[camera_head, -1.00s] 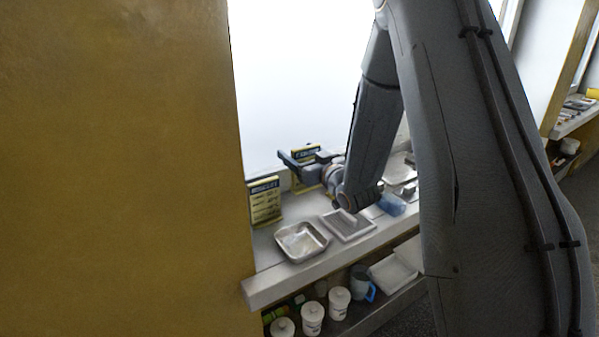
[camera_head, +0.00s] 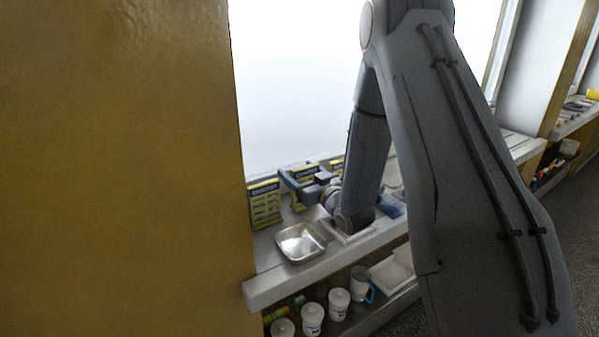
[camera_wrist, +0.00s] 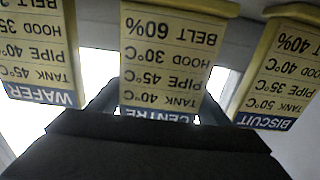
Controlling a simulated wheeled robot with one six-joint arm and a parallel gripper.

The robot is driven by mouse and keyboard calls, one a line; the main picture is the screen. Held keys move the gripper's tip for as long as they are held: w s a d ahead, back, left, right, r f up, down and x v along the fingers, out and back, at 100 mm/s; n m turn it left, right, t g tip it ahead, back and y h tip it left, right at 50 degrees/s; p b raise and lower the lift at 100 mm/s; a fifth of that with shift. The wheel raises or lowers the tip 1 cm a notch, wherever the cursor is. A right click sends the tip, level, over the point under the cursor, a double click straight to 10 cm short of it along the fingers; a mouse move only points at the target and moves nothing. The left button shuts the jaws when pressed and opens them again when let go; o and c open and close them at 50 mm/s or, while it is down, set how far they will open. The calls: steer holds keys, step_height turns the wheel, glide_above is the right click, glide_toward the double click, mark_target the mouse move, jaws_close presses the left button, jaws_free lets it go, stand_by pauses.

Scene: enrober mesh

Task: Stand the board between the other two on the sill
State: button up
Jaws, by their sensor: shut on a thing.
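The CENTRE board (camera_wrist: 172,58), yellow-edged with a cream face and blue title strip, is held by my gripper (camera_wrist: 158,112) and appears upside down in the wrist view. It also shows in the head view (camera_head: 306,174), low over the sill (camera_head: 290,278). The BISCUIT board (camera_wrist: 283,72) stands on one side, also at left in the head view (camera_head: 265,205). The WAFER board (camera_wrist: 38,50) stands on the other side, partly hidden behind my gripper in the head view (camera_head: 337,165). Gaps show on both sides of the CENTRE board. Whether its bottom touches the sill cannot be told.
A metal tray (camera_head: 300,243) sits on the sill in front of the boards. A flat tray beside it is partly hidden by my arm. White tubs (camera_head: 312,318) and a jug (camera_head: 359,285) stand on a shelf below. A brown wall fills the left.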

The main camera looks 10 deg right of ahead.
steer(key=shift+f, duration=0.4)
steer(key=o, duration=1.7)
steer(key=shift+f, duration=0.15)
steer(key=shift+o, duration=0.2)
steer(key=shift+s, duration=0.1)
steer(key=shift+r, duration=0.2)
steer(key=r+b+v, duration=0.1)
steer(key=b+v, duration=0.1)
steer(key=v, duration=0.9)
steer(key=shift+s, duration=0.35)
steer(key=shift+d+r, duration=0.1)
steer(key=shift+d, duration=0.05)
